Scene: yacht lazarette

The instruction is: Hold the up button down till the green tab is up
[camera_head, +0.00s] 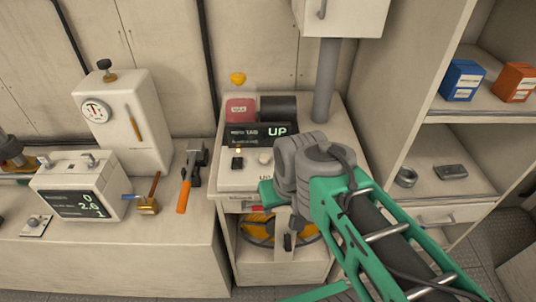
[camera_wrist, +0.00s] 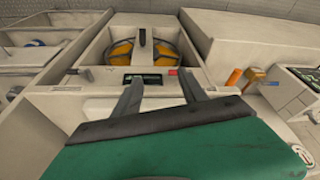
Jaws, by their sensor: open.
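The control box (camera_head: 245,179) stands on a small cabinet, with a black display (camera_head: 262,133) at its back reading "TAB" and, in green, "UP". On its top are a black button or switch (camera_head: 237,162), a pale round knob or button (camera_head: 265,157) and a small lit yellow lamp (camera_head: 238,149). Which one is the up button I cannot tell. No raised green tab is distinct. My gripper (camera_head: 287,240) is at the cabinet's front, below the box top and apart from these controls. In the wrist view my gripper (camera_wrist: 161,77) is open and empty.
A red piece (camera_head: 252,207) is on the cabinet front, above a yellow reel (camera_head: 257,232). A grey post (camera_head: 325,80) rises behind; shelves (camera_head: 440,150) stand right.

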